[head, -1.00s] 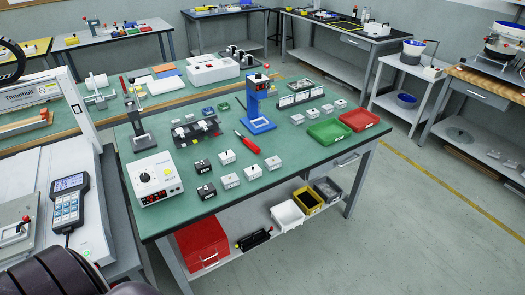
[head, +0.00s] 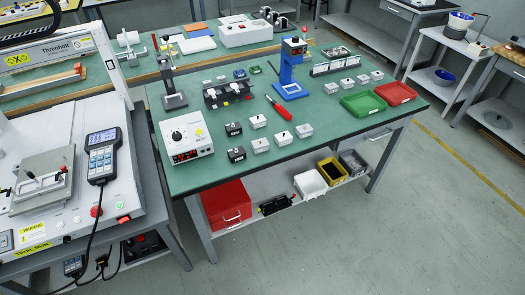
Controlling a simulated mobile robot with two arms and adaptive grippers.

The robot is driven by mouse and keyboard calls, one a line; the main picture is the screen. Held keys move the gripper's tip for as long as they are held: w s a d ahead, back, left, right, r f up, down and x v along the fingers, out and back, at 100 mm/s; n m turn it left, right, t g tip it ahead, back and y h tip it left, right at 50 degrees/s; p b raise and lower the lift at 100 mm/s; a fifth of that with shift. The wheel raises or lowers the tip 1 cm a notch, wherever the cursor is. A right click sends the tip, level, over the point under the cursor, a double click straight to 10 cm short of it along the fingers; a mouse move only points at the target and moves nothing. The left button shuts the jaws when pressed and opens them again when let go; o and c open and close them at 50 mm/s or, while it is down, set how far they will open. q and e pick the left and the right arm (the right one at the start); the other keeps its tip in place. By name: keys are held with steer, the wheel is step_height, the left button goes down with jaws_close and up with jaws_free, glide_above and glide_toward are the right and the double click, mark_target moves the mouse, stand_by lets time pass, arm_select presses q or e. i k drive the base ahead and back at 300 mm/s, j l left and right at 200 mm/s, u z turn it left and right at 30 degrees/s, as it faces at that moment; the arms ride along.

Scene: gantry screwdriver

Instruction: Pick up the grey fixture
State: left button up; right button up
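A grey plate-like fixture (head: 42,180) with a black-knobbed clamp lies on the bed of the gantry machine (head: 80,215) at the left in the head view. Several small light-grey blocks with dark tops also sit on the green-topped table, one near its middle (head: 260,145); I cannot tell which grey piece the task names. Neither of my grippers shows in this view.
A control box (head: 186,138), a blue press stand (head: 291,72), a red screwdriver (head: 279,108), and green (head: 363,104) and red (head: 396,93) trays stand on the table. A handheld pendant (head: 103,155) lies on the machine. Floor at lower right is clear.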

mark_target(35, 187)
steer(key=u, duration=1.9)
